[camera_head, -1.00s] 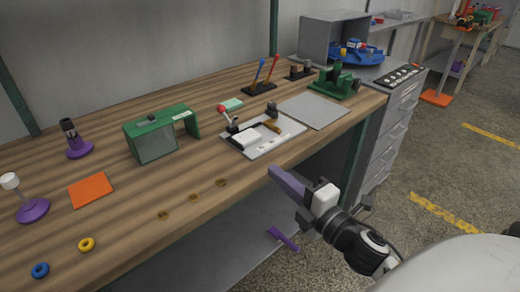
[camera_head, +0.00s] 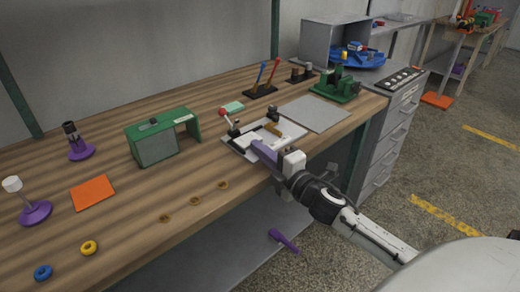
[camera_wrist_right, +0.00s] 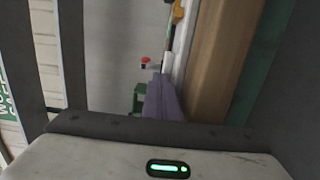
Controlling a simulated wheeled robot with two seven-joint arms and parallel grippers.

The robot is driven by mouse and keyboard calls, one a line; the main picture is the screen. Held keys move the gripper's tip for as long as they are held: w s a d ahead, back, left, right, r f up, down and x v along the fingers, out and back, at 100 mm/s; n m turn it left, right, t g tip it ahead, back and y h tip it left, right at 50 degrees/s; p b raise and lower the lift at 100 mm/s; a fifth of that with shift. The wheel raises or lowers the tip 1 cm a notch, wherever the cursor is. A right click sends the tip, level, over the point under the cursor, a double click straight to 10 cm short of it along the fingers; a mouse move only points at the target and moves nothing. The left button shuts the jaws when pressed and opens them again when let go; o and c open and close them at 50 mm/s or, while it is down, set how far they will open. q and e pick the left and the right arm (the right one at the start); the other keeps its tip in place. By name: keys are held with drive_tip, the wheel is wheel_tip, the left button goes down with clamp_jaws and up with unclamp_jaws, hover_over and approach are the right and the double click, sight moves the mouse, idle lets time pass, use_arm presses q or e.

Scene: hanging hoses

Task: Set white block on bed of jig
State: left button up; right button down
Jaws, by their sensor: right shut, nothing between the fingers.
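The jig is a pale plate (camera_head: 236,147) near the table's front edge, with a red-knobbed lever (camera_head: 223,114) at its left and a dark post on it. A white block-like shape (camera_head: 249,138) lies on the plate, partly hidden behind my fingers. I cannot tell how it is seated. My right gripper (camera_head: 263,152) has purple fingers, shut and empty, reaching over the jig's front edge. I cannot tell whether they touch anything. In the right wrist view a purple finger (camera_wrist_right: 162,98) shows beside the table edge. My left gripper is out of view.
A green frame (camera_head: 158,136) stands left of the jig. A grey mat (camera_head: 314,113) and green fixture (camera_head: 340,86) are to the right. A tool stand (camera_head: 260,91) is behind. A purple piece (camera_head: 283,240) shows below the table.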

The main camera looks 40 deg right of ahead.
drive_tip(key=shift+w+d+r+p, duration=0.1)
drive_tip(key=shift+w+d+p, duration=0.2)
drive_tip(key=shift+w+d, duration=0.25)
drive_tip(key=shift+s, duration=0.1)
